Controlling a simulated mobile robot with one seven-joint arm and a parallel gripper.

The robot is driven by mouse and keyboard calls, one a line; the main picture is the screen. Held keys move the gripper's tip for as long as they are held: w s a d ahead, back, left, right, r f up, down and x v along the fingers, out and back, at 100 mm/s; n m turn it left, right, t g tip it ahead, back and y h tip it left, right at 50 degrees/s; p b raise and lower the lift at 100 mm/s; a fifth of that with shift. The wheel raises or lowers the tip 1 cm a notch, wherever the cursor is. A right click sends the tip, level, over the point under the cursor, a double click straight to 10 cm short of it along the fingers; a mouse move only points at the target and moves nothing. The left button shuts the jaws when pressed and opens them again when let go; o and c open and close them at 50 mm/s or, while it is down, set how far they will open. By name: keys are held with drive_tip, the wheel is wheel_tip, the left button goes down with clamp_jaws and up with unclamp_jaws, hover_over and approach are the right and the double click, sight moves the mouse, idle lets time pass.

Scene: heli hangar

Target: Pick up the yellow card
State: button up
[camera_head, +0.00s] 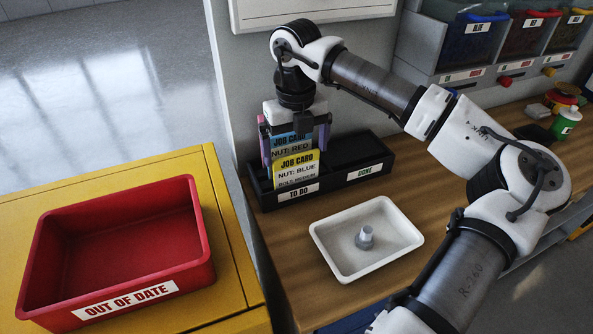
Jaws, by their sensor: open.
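The yellow card (296,170) stands upright in the TO DO compartment of a black two-part holder (335,185). It reads "JOB CARD, NUT: BLUE"; its lower part is hidden by the holder's front wall. A blue card (290,143) reading "NUT: RED" stands just behind it and rises higher. My gripper (294,156) points down over the TO DO compartment. Its jaws are open, with one purple finger at the left of the cards and one at the right. I cannot tell how the fingers line up in depth with the yellow card or whether they touch it.
The DONE compartment (365,156) looks empty. A white tray (328,238) with a grey part (365,237) sits in front on the wooden bench. A red OUT OF DATE bin (190,225) stands left on a yellow cabinet (232,262). Part bins (475,40) stand at the back right.

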sight(288, 170)
wheel_tip(288, 170, down, 5)
drive_tip(key=shift+r+p, duration=0.1)
drive_tip(key=shift+p, duration=0.75)
drive_tip(key=c, duration=0.6)
